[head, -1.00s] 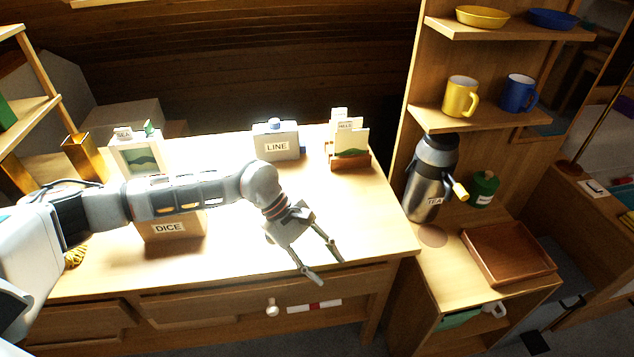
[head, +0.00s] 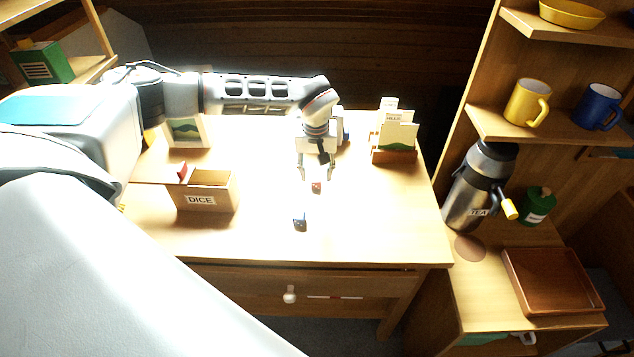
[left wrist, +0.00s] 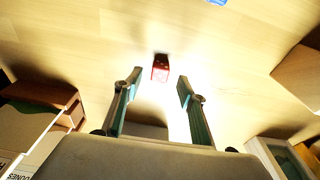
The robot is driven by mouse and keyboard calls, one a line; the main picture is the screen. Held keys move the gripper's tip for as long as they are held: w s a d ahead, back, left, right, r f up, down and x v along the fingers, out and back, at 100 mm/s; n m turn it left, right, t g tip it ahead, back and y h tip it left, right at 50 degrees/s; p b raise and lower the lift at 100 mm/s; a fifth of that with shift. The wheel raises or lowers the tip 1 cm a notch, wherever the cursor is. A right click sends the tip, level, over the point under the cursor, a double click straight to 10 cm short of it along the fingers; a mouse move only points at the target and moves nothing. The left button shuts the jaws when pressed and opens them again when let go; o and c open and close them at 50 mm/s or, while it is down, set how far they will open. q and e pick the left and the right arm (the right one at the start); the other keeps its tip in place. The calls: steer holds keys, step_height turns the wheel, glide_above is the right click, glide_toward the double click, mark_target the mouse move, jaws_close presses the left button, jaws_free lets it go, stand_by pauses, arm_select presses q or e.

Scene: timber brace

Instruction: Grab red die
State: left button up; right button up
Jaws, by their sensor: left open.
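The red die (head: 316,187) lies on the bright table top, just below my left gripper in the head view. In the left wrist view the red die (left wrist: 160,67) sits ahead of the fingertips, centred between them, with pips visible on it. My left gripper (head: 316,176) points down at the table with its fingers spread and nothing between them. In the left wrist view my left gripper (left wrist: 157,86) is open, one finger on each side of the die's line. My right gripper is not in view.
A dark blue die (head: 300,222) lies nearer the front edge. A DICE box (head: 207,193) stands to the left, with something red at its left edge. A card holder (head: 394,155) stands to the right. The table's front right is clear.

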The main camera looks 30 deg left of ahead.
mark_target(316, 182)
arm_select(q)
steer(key=shift+w+a+f, duration=0.15)
steer(key=shift+f, duration=1.3)
steer(key=c, duration=0.9)
steer(key=shift+r, duration=0.1)
